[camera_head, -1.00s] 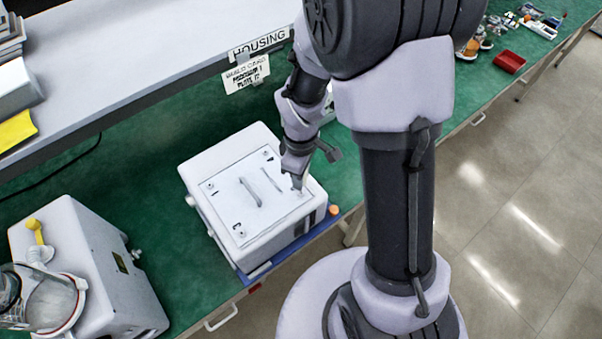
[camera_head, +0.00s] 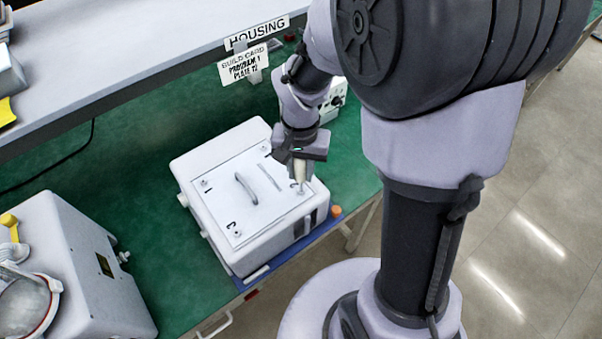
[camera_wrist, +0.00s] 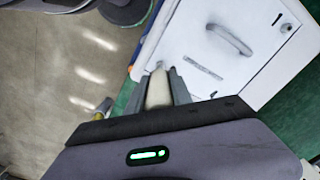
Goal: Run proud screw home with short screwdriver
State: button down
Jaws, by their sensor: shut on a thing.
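The white housing (camera_head: 285,229) stands on the bench with a white cover plate (camera_head: 215,205) on top, which has a raised grey handle (camera_head: 246,187). Screws show at the plate's left corner (camera_head: 205,184) and near corner (camera_head: 236,233). My gripper (camera_head: 299,168) is above the plate's right corner, pointing down and shut on the short screwdriver's pale handle (camera_head: 300,172). In the wrist view the pale handle (camera_wrist: 158,90) sits between the two grey fingers. The screwdriver's tip is at that corner's screw, but I cannot tell whether that screw stands proud or is seated.
A blue tray edge (camera_head: 262,275) and an orange knob (camera_head: 336,211) lie beside the housing. Another white pump unit (camera_head: 85,275) stands at the left. A shelf with a build card (camera_head: 245,66) runs behind. Green bench (camera_head: 140,180) is clear between them.

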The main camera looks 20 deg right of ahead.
aim_at(300, 162)
jog(key=shift+f+m+b, duration=0.25)
jog(key=shift+m+b, duration=0.35)
jog(key=shift+m, duration=0.6)
jog(key=shift+r+p, duration=1.45)
jog(key=shift+r, duration=0.3)
jog(key=shift+r+p, duration=0.35)
jog(key=shift+p, duration=0.15)
jog(key=shift+f, duration=0.1)
notch_tip(300, 162, down, 4)
jog(key=b, duration=0.3)
jog(key=shift+b, duration=0.4)
jog(key=shift+f+m+b, duration=0.1)
jog(key=shift+m+b, duration=0.2)
jog(key=shift+b, duration=0.1)
jog(key=m, duration=0.1)
jog(key=m+b, duration=0.1)
jog(key=m, duration=0.1)
jog(key=shift+r, duration=0.25)
